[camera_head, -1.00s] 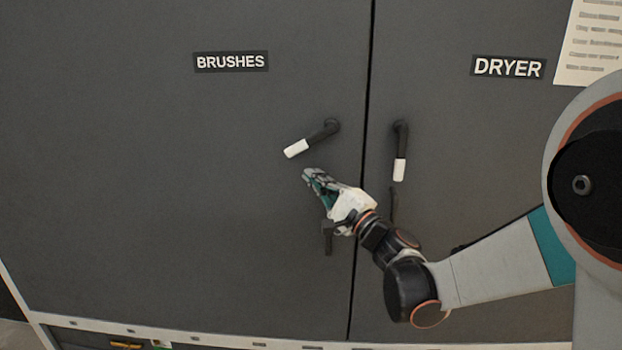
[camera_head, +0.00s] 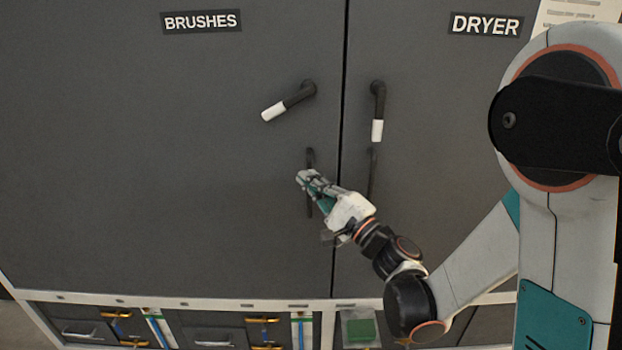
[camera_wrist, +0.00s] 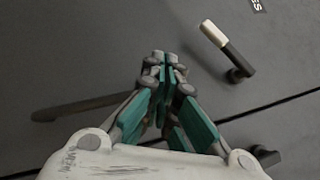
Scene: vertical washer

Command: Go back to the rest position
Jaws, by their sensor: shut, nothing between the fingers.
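My gripper (camera_head: 302,179) is shut and empty in front of the dark brushes door (camera_head: 150,130), below its turned handle. In the wrist view its fingertips (camera_wrist: 165,60) are together at the centre. The brushes handle (camera_head: 288,101) is black with a white end and slants down to the left; it also shows in the wrist view (camera_wrist: 228,50). A dark vertical bar (camera_head: 309,205) on the same door is partly hidden behind my gripper. I cannot tell whether my gripper touches it.
The dryer door (camera_head: 430,170) is on the right, with its handle (camera_head: 378,112) pointing down and a dark bar (camera_head: 371,172) below. Both doors look closed. Drawers (camera_head: 80,330) and a green item (camera_head: 361,329) lie along the bottom. The left door's front is clear.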

